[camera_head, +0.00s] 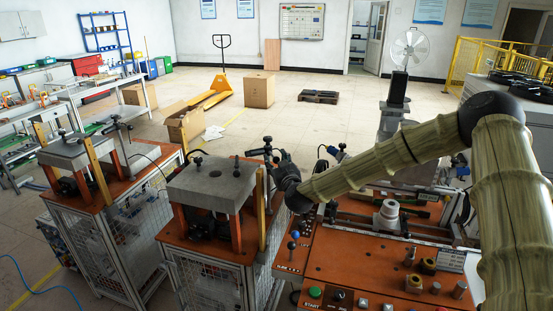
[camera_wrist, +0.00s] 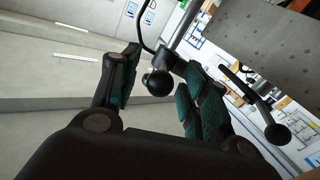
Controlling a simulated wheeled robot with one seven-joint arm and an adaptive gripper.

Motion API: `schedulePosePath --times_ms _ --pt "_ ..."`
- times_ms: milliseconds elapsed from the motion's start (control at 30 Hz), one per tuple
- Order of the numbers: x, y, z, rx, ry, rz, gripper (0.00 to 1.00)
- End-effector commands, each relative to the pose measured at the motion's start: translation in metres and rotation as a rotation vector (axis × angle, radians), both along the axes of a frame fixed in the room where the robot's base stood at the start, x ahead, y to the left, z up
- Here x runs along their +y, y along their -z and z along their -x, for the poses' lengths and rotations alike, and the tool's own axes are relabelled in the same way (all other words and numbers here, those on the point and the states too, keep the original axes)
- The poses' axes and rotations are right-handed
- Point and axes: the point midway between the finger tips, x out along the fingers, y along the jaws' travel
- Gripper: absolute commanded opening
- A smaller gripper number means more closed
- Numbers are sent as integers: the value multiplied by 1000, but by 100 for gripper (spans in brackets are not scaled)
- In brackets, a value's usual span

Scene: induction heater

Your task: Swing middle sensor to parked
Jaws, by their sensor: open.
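The middle station (camera_head: 212,187) has a thick grey plate on orange columns. My gripper (camera_head: 268,158) is at its right rear corner, small and dark against the sensor fittings there. In the wrist view my gripper (camera_wrist: 163,65) is open, with teal pads on both fingers. A black ball knob (camera_wrist: 158,82) on a thin rod, apparently part of the middle sensor, shows between the fingers, nearer the right one. I cannot tell whether it touches a pad. A second black knob (camera_wrist: 277,133) on a rod shows outside the right finger. The sensor's mount is partly hidden.
The left station (camera_head: 78,153) has a similar plate and thin sensor rods. An orange bench top (camera_head: 350,262) with buttons and a white cylindrical part (camera_head: 387,215) lies under my arm. In the wrist view the grey plate (camera_wrist: 270,45) is close at upper right.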

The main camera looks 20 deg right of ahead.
Motion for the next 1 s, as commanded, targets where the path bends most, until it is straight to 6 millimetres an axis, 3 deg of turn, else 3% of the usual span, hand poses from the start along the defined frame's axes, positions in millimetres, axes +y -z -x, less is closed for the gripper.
schedulePosePath --times_ms 367,600,1000 --pt "0 0 -3 0 0 0 44" --pt "0 0 -3 0 0 0 0" --pt "-2 1 -3 0 -19 0 0"
